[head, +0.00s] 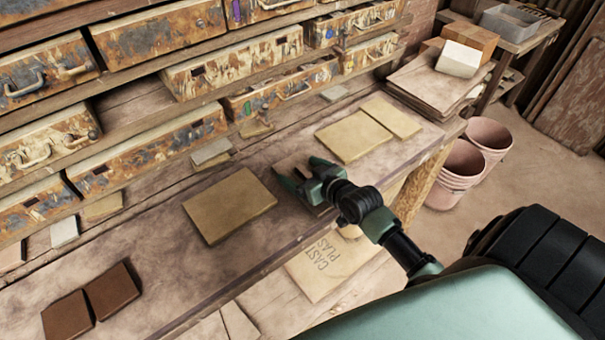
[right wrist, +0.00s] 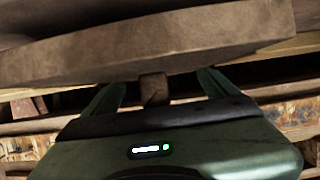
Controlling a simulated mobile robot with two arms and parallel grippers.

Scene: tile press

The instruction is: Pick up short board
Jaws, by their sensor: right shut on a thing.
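My right gripper (head: 297,172) is over the front part of the workbench, to the right of a square tan board (head: 230,206). In the head view a dark brown edge (head: 318,209) shows beside the gripper. A thick brown slab (right wrist: 150,50) spans the top of the right wrist view. My left gripper is not in view.
Two tan boards (head: 353,138) lie farther right on the bench. Two dark brown tiles (head: 111,291) lie at the lower left. Paint-worn drawers (head: 150,145) line the back.

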